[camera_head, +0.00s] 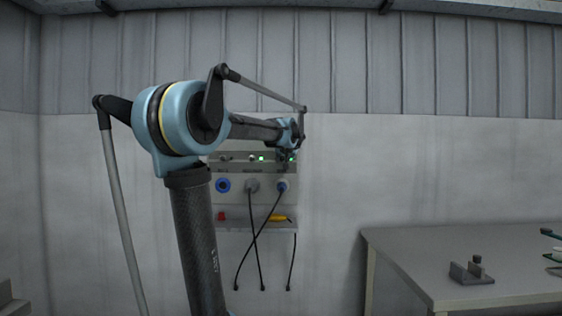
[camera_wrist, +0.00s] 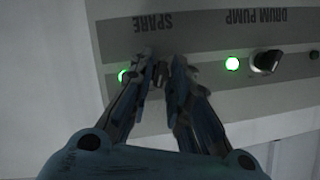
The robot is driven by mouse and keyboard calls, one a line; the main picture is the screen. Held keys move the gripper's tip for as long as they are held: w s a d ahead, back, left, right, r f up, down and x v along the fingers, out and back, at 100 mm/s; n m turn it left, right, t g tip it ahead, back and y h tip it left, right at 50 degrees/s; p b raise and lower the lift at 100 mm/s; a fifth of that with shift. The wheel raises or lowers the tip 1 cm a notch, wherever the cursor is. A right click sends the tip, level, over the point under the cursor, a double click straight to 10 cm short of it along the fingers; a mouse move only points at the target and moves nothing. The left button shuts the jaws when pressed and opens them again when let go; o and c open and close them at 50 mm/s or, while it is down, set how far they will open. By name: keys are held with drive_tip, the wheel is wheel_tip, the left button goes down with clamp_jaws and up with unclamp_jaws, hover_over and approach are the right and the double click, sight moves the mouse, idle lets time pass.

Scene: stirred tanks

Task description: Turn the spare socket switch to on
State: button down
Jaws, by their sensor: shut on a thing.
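The spare socket switch (camera_wrist: 160,74) is a small dark knob under the upside-down SPARE label in the wrist view, mostly hidden between my fingers. My gripper (camera_wrist: 161,66) is shut on it, one finger on each side. A green lamp (camera_wrist: 123,75) beside it is lit, partly covered by my left finger. In the head view my gripper (camera_head: 285,157) is at the right end of the socket panel (camera_head: 235,169) and hides the switch there. The exact angle of the knob cannot be told.
Below the switches are an empty blue socket (camera_head: 223,185), a grey plug (camera_head: 252,185) and a blue plug (camera_head: 282,186) with hanging cables. A table (camera_head: 420,255) stands right.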

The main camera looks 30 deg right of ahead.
drive_tip(key=shift+f+m+t+y, duration=0.15)
drive_tip(key=shift+m+t+y, duration=0.2)
drive_tip(key=shift+m, duration=0.35)
drive_tip(key=c, duration=1.7)
unclamp_jaws()
drive_tip(key=v, duration=1.2)
